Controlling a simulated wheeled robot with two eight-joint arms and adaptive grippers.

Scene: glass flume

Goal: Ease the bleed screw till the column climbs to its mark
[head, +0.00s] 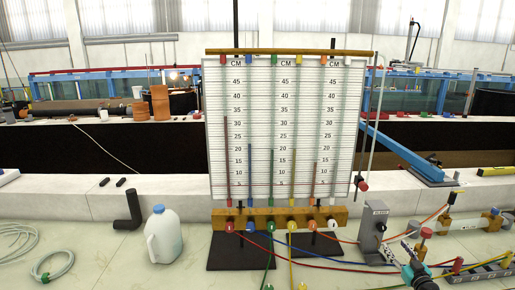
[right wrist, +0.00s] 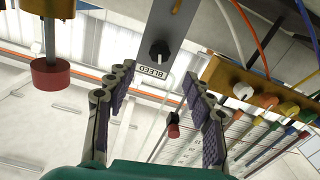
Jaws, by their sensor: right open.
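The grey bleed plate (head: 374,222) stands right of the manometer board (head: 268,190). Its black bleed screw knob (right wrist: 160,50) shows in the right wrist view, above a BLEED label (right wrist: 153,72). My right gripper (right wrist: 160,78) is open and empty. Its fingers spread either side of the label, with the knob beyond the tips and apart from them. In the head view the right gripper (head: 411,252) is at the lower right, close to the plate. Coloured columns stand at different heights; the leftmost red column (head: 227,150) is tallest. I cannot make out the mark. My left gripper is out of view.
Coloured hoses (head: 335,258) run across the floor from the wooden manifold (head: 285,218). A red-knobbed valve (head: 424,236) and pipework stand right of the plate. A white jug (head: 163,238) and a black elbow pipe (head: 131,213) sit at left.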

